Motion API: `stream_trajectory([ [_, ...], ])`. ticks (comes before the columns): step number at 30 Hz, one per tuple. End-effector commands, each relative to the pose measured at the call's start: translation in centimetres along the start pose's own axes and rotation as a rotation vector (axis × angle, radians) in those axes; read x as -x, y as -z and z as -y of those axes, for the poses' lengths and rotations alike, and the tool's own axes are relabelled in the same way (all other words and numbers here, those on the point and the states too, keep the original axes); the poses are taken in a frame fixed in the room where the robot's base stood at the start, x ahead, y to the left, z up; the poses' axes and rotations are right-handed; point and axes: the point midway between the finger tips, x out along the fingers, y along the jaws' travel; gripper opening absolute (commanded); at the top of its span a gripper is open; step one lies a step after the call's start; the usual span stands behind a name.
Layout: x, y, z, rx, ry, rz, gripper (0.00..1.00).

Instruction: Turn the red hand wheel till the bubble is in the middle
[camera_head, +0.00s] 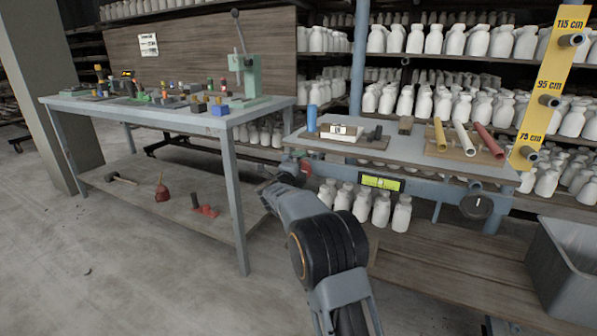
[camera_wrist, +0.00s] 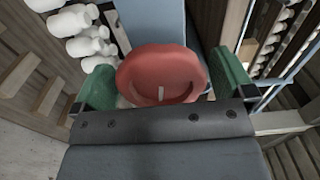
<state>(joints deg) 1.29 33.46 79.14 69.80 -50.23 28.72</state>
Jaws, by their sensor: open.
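The red hand wheel (camera_wrist: 158,75) fills the middle of the wrist view, with a pale mark on its face near the lower edge. My gripper (camera_wrist: 165,84) is open, with one green finger on each side of the wheel. I cannot tell whether the fingers touch the rim. In the head view a small red part of the wheel (camera_head: 305,167) shows at the left end of the bench, partly hidden by my arm. The spirit level (camera_head: 381,183) is a yellow-green vial in a dark frame under the bench top. Its bubble is too small to place surely.
A round black dial (camera_head: 476,206) with a white mark is right of the level. The bench top (camera_head: 400,149) carries coloured tubes and a blue cylinder. A cluttered worktable (camera_head: 170,118) stands left, a grey bin (camera_head: 565,270) right. White bottles fill the shelves behind.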

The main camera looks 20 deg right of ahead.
Motion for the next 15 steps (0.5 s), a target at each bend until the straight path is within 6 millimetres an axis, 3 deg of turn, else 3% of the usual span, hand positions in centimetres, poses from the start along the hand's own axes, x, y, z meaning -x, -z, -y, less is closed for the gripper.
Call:
stream_trajectory([
  [5,1.1,-0.1,0.2,0.001,-0.001,0.001,1.0],
  [15,7.7,-0.1,0.4,0.001,0.0,0.004,1.0],
])
